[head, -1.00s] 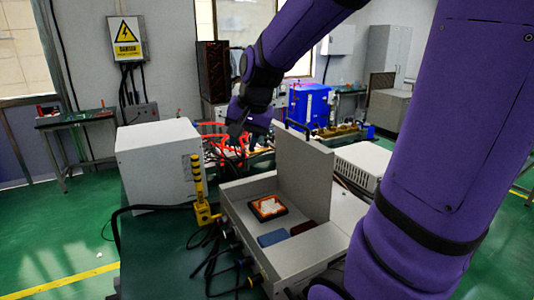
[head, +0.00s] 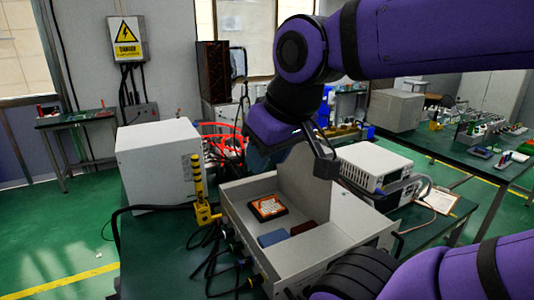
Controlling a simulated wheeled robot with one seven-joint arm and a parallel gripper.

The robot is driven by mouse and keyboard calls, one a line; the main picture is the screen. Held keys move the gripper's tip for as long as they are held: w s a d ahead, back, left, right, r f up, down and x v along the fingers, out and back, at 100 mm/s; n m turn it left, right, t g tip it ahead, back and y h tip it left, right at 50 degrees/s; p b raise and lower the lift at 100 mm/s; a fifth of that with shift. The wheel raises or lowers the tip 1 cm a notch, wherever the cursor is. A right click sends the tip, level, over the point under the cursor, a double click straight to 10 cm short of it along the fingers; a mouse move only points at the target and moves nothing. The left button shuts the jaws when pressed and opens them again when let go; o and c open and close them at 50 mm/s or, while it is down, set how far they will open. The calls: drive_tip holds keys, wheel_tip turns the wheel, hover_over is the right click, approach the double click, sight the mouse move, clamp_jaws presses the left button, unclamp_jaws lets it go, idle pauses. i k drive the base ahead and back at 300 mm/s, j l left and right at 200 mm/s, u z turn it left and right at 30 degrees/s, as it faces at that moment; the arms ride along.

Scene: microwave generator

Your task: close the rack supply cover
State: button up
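The rack supply (head: 350,241) is a grey box on the green bench, open at the top. Its cover (head: 303,176) is a grey panel standing roughly upright at the box's back right side. An orange-and-black part (head: 267,207), a blue block (head: 272,239) and a dark red block (head: 303,228) show inside. My gripper (head: 324,164) is at the upper right of the cover, in front of or beside its upper part. The arm hides the cover's top edge. I cannot tell whether the gripper touches the cover, or whether its fingers are open.
A large grey-white case (head: 160,165) stands left of the supply, with a yellow signal post (head: 199,190) between them. Black cables hang at the supply's front left. A white instrument (head: 374,164) stands behind it to the right. Another bench (head: 480,160) is farther right.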

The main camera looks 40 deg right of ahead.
sight(296, 170)
drive_tip(key=z, duration=1.05)
